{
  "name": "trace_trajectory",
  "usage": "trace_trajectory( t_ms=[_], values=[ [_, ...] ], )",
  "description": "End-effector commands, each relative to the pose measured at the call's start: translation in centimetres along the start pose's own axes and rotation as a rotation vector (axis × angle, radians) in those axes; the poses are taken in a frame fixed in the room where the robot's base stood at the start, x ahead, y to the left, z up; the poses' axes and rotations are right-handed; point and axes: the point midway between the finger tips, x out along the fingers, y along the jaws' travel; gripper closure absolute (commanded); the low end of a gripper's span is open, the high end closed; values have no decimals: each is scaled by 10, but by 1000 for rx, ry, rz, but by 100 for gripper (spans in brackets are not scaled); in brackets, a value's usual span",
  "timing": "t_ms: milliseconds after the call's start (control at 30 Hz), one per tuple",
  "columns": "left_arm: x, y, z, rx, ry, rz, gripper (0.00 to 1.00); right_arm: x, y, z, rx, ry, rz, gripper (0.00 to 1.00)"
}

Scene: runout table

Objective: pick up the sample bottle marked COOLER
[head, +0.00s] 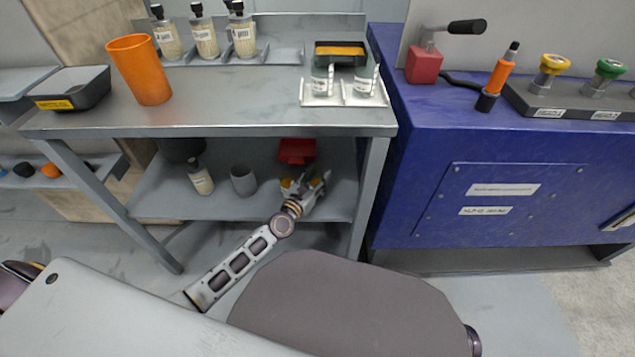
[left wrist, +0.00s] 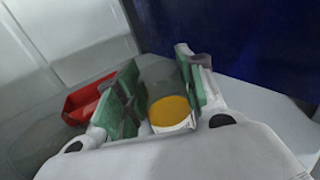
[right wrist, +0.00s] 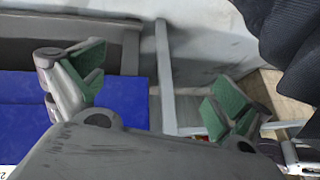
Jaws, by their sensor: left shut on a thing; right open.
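My left gripper (head: 308,186) reaches in over the lower shelf of the grey table. In the left wrist view its green-padded fingers (left wrist: 160,95) are shut on a sample bottle (left wrist: 170,112), seen as a greyish body with a round yellow-orange area and a white label edge. The label's words cannot be read, and the fingers hide its sides. In the head view only a bit of yellow (head: 287,184) shows at the fingers. Another bottle (head: 201,179), pale with a dark cap, stands at the left of the lower shelf. My right gripper (right wrist: 158,82) is open and empty.
A grey cup (head: 243,180) and a red bin (head: 297,150) are on the lower shelf (head: 160,205) near the left gripper. The tabletop (head: 220,112) overhangs it; a table leg (head: 368,195) and blue cabinet (head: 430,190) stand to the right. An orange cup (head: 140,70) stands above.

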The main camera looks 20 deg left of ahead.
Motion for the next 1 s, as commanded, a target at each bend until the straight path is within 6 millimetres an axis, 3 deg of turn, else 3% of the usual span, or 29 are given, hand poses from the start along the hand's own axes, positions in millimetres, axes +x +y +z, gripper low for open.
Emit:
trace_trajectory(
  t_ms=[433,533,1000],
  values=[
    [0,0,13,-1,-1,1,83,-12,-1,5,-6,-48,10,0],
    [0,0,21,-2,-1,1,83,-27,-2,-11,-23,-48,20,0],
    [0,0,62,-1,-1,1,83,-85,1,-30,-56,-162,84,0]
  ],
)
